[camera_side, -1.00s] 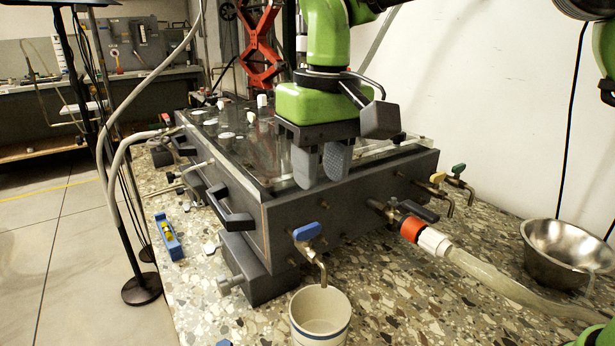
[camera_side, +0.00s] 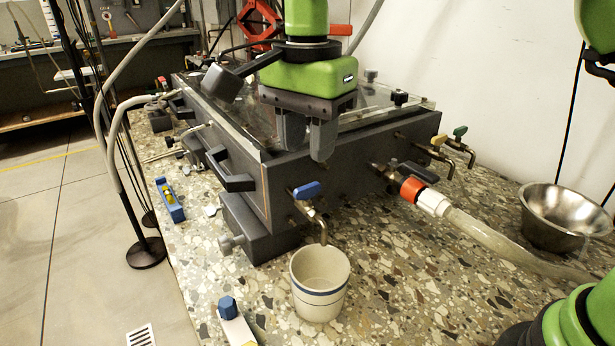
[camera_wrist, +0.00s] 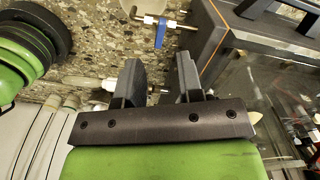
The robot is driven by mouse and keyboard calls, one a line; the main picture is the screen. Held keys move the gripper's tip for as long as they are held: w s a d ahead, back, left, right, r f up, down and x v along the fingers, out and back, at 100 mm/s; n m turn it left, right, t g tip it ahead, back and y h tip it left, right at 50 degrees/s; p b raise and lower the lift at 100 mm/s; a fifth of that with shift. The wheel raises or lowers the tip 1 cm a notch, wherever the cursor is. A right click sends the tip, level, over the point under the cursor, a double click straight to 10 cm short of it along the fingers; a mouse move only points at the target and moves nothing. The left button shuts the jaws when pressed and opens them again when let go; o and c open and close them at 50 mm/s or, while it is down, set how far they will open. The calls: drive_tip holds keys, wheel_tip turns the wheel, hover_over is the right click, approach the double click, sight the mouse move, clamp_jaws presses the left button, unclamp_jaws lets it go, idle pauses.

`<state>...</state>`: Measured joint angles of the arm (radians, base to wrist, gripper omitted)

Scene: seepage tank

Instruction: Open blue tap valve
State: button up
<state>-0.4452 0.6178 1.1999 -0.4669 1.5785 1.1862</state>
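The blue tap valve has a blue lever handle (camera_side: 307,190) on a brass tap at the near wall of the dark tank (camera_side: 350,190). Its spout points down above a white cup (camera_side: 320,285). In the wrist view the blue handle (camera_wrist: 160,32) lies crosswise to the brass pipe, ahead of my fingers. My gripper (camera_side: 306,152) is above the handle in the side view, fingers down, near the tank's top edge. In the wrist view my gripper (camera_wrist: 160,65) is open, with an empty gap between its fingers. It appears apart from the handle.
A larger tap with an orange collar (camera_side: 411,190) and hose stands to the right. Yellow-handled (camera_side: 438,140) and green-handled (camera_side: 460,132) taps are farther right. A steel bowl (camera_side: 560,220) sits on the speckled counter. A blue level (camera_side: 170,200) lies at left.

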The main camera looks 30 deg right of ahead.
sight(307, 186)
drive_tip(key=m, duration=0.3)
drive_tip(key=shift+m, duration=0.6)
drive_tip(key=shift+f, duration=3)
